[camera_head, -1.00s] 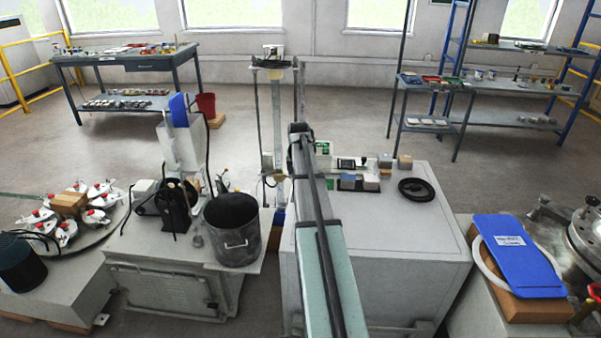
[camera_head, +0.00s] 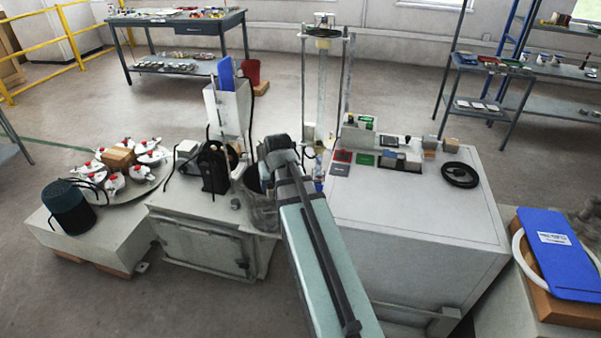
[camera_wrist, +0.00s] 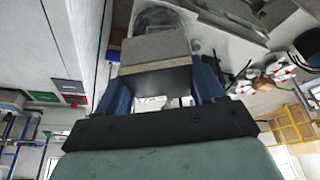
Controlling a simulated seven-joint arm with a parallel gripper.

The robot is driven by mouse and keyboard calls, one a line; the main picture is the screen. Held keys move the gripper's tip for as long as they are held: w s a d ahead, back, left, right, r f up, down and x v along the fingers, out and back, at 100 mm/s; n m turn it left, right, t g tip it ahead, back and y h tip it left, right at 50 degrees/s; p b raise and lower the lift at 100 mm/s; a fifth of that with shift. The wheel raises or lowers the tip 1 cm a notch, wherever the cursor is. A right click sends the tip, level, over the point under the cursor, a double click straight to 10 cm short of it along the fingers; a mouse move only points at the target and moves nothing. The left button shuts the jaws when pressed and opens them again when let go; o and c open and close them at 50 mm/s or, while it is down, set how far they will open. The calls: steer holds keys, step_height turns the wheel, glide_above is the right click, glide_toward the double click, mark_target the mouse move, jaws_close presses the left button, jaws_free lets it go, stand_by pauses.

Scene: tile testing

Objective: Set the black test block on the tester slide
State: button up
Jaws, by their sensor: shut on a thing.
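In the wrist view, my gripper (camera_wrist: 160,76) has its two blue fingers on either side of a block (camera_wrist: 155,52) with a pale grey face and a dark, nearly black face. It is shut on this block. In the head view, the end of my arm is over the left edge of the white cabinet, in front of the dark bucket; the fingers and block are hidden there. A tall two-post frame (camera_head: 324,85) stands behind the cabinet, and a pale slanted panel (camera_head: 226,108) with a blue sheet stands to the left. I cannot tell which part is the tester slide.
The white cabinet (camera_head: 420,215) carries small blocks, red and green pads and a coiled black cable (camera_head: 460,174). The dark bucket (camera_head: 262,212) is partly hidden by my arm. A round plate of red-topped fixtures is at the left. The cabinet's front top is clear.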

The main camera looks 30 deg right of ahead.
steer(key=a+n+y, duration=0.1)
steer(key=a+n, duration=0.2)
steer(key=a, duration=1.3)
steer(key=w+d+r+m+g+h, duration=0.1)
steer(key=w+d+m, duration=0.35)
steer(key=d, duration=0.75)
steer(key=w+d+m+g+h, duration=0.15)
steer(key=w+d+m, duration=0.35)
steer(key=d, duration=0.6)
steer(key=w+d+r+m+h, duration=0.15)
steer(key=w+d+m, duration=0.35)
steer(key=d, duration=0.7)
steer(key=s+d+m+g, duration=0.2)
steer(key=d+m+g, duration=0.6)
steer(key=d, duration=3)
steer(key=shift+s+d+f+m+t+y, duration=0.2)
steer(key=shift+d+f+m+t, duration=0.45)
steer(key=shift+f, duration=0.85)
steer(key=shift+s+d+f+m+t+y, duration=0.15)
steer(key=shift+d+f+m+t, duration=0.25)
steer(key=shift+d+f+m, duration=0.85)
steer(key=shift+s+d+f+m+t+y, duration=0.2)
steer(key=shift+d+f+m+t, duration=0.3)
steer(key=shift+f, duration=1.3)
steer(key=shift+d+f, duration=0.15)
steer(key=shift+f, duration=0.15)
steer(key=o, duration=1.4)
